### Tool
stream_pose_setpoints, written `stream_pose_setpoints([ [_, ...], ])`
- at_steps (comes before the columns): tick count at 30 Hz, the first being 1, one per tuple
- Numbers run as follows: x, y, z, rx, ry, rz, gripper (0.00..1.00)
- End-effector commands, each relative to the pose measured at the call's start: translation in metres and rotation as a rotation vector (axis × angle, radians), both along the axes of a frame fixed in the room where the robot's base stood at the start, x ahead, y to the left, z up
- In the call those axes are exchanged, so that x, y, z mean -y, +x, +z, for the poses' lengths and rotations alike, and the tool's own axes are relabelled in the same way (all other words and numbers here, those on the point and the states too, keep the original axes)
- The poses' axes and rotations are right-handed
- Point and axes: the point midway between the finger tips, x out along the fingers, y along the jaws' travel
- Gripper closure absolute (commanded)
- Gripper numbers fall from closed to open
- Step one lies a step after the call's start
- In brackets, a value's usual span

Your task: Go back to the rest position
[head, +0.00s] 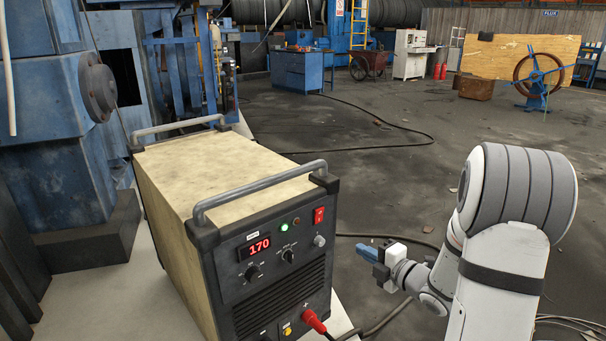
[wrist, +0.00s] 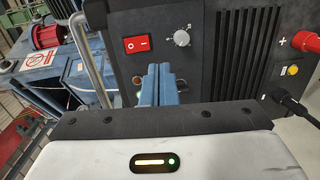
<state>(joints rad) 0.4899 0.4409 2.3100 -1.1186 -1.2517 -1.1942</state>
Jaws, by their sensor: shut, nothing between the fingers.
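My gripper (head: 367,252) is at the lower right of the head view, to the right of the welding machine's front panel and apart from it. Its blue fingers are together with nothing between them; they also show in the wrist view (wrist: 158,85), pointing toward the panel. The welding machine (head: 178,165) has a beige top, two grey handles and a black front. Its red display (head: 260,247) reads 170, and a small green light is lit. The red switch (head: 319,215) also shows in the wrist view (wrist: 137,45), beside a grey knob (wrist: 182,38).
A red plug (head: 314,321) is in the lower front of the machine, with cables running on the floor. Large blue machinery (head: 50,120) stands at the left. Open dark floor (head: 400,170) lies behind my arm. A blue workbench (head: 303,72) is farther back.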

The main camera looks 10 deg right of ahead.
Motion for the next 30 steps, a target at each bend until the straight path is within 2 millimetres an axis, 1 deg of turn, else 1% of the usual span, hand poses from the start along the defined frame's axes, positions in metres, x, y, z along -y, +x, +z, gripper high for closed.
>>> stream_pose_setpoints([
  [1, 0.000, 0.003, 0.019, -0.033, -0.006, -0.037, 1.00],
  [4, 0.005, 0.009, 0.048, -0.141, 0.003, -0.166, 1.00],
  [7, 0.011, 0.008, 0.079, -0.269, 0.048, -0.333, 1.00],
  [11, 0.019, -0.008, 0.117, -0.424, 0.151, -0.559, 1.00],
  [14, 0.021, -0.031, 0.145, -0.539, 0.260, -0.730, 1.00],
  [17, 0.017, -0.061, 0.170, -0.657, 0.385, -0.893, 1.00],
  [20, 0.008, -0.098, 0.193, -0.779, 0.522, -1.048, 1.00],
  [21, 0.002, -0.115, 0.201, -0.832, 0.579, -1.107, 1.00],
  [23, -0.009, -0.140, 0.213, -0.913, 0.662, -1.190, 1.00],
  [24, -0.017, -0.158, 0.221, -0.967, 0.714, -1.243, 1.00],
  [27, -0.037, -0.199, 0.236, -1.100, 0.824, -1.357, 1.00],
  [30, -0.055, -0.232, 0.247, -1.210, 0.898, -1.440, 1.00],
])
